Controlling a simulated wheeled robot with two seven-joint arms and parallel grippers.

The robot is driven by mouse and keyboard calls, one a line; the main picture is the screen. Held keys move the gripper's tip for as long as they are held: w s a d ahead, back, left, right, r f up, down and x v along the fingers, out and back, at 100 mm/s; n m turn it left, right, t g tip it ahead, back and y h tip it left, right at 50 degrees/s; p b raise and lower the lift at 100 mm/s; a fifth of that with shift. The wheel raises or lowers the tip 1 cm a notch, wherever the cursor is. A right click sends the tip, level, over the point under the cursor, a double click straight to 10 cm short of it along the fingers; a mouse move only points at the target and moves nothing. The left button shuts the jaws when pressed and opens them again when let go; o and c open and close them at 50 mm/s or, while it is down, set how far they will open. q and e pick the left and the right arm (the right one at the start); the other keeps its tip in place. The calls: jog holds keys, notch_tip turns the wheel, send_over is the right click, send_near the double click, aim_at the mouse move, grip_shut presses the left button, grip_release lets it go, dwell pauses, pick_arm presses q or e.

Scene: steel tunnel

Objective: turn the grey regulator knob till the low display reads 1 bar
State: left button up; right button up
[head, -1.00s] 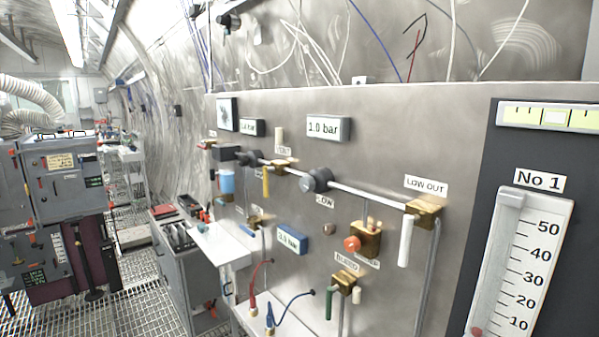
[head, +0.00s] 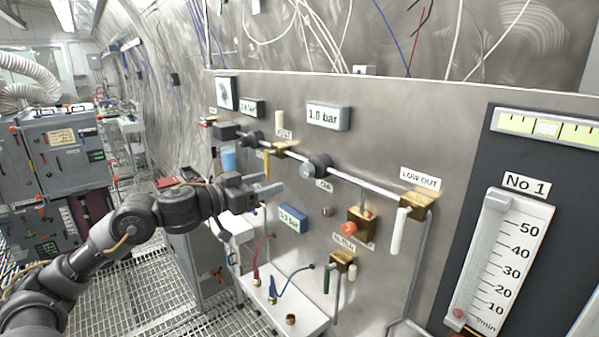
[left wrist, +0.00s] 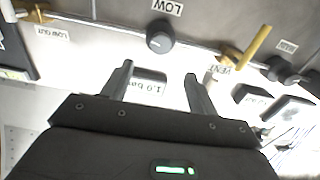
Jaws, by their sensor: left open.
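The grey regulator knob (head: 320,166) sits on the steel panel, with a LOW label below it in the head view. It also shows in the left wrist view (left wrist: 160,37), beyond my fingertips. The low display (head: 327,116) above it reads 1.0 bar; in the left wrist view this display (left wrist: 148,78) is upside down, partly behind a finger. My left gripper (head: 272,181) is open and empty, left of the knob and apart from it. Its two fingers also show in the left wrist view (left wrist: 159,74). My right gripper is not in view.
A yellow lever (head: 267,165), a VENT valve and a white LOW OUT lever (head: 399,231) stick out near the knob. A blue-framed display (head: 292,217) and an orange-red knob (head: 348,229) sit lower. A white shelf (head: 296,309) juts out below.

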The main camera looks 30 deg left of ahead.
aim_at(304, 171)
pick_arm(q)
jog(key=p+x, duration=0.5)
jog(key=x, duration=0.4)
jog(key=shift+w+r, duration=0.15)
jog(key=shift+w, duration=0.1)
jog(key=shift+w+d, duration=0.2)
jog(key=shift+w, duration=0.5)
jog(key=c, duration=0.9)
jog(key=shift+c, duration=0.4)
